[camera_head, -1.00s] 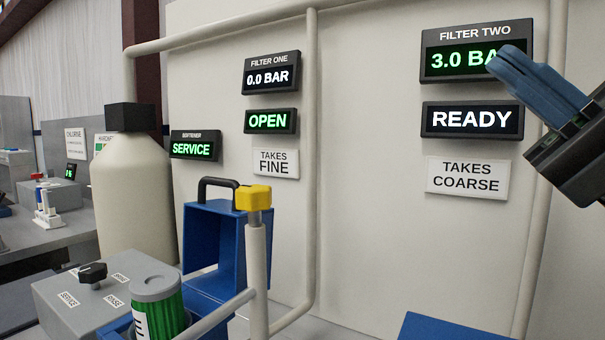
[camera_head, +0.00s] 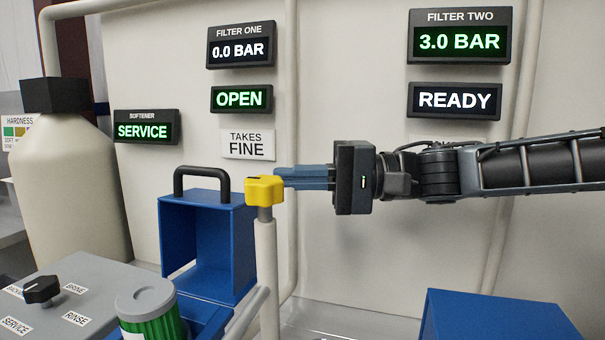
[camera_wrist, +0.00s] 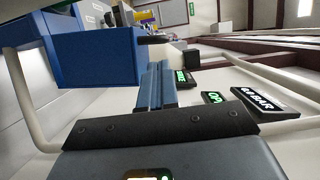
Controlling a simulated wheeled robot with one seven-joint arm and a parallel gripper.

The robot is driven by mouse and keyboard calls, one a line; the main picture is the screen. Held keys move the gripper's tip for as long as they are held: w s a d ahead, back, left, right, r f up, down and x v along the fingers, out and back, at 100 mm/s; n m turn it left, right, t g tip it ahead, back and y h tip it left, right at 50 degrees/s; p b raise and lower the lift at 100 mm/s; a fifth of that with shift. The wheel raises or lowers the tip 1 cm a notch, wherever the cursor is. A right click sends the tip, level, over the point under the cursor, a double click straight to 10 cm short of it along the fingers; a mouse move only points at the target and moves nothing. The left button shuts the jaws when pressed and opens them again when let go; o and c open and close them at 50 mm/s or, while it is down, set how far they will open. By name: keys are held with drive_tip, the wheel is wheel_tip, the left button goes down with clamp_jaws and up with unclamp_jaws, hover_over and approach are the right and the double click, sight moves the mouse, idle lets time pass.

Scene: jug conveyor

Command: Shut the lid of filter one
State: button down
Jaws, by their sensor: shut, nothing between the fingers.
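The blue lid of filter one (camera_head: 178,236) stands raised, its hollow side facing me and its black handle (camera_head: 203,172) on top. Below it sits the filter one housing (camera_head: 205,318), with a green cartridge with a grey cap (camera_head: 146,302) in it. The panel above reads 0.0 BAR and OPEN. My gripper (camera_head: 279,178) is shut and empty, pointing left, to the right of the lid at about handle height. Its tips line up with a yellow valve cap (camera_head: 264,190); I cannot tell whether they touch. In the wrist view, a blue box (camera_wrist: 95,62) lies beyond the fingers (camera_wrist: 155,85).
The yellow cap tops a pale upright pipe (camera_head: 267,270) in front of the lid's right side. A grey control box with a black knob (camera_head: 42,289) is at lower left. Another blue box (camera_head: 495,318) is at lower right, under the filter two display (camera_head: 460,40).

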drive_tip(key=shift+w+a, duration=0.15)
drive_tip(key=shift+a, duration=2.6)
drive_tip(key=shift+r, duration=0.1)
drive_tip(key=shift+s+a+r+n+h+p, duration=0.2)
drive_tip(key=shift+s+n+p, duration=0.25)
drive_tip(key=shift+s+p, duration=0.4)
drive_tip(key=shift+s+a+r+n+h+p, duration=0.15)
drive_tip(key=shift+s+a+n+p, duration=0.2)
drive_tip(key=shift+s+n+p, duration=0.45)
drive_tip(key=shift+s+a+r+n+h+p, duration=0.2)
drive_tip(key=shift+s+p, duration=0.4)
drive_tip(key=shift+p, duration=0.45)
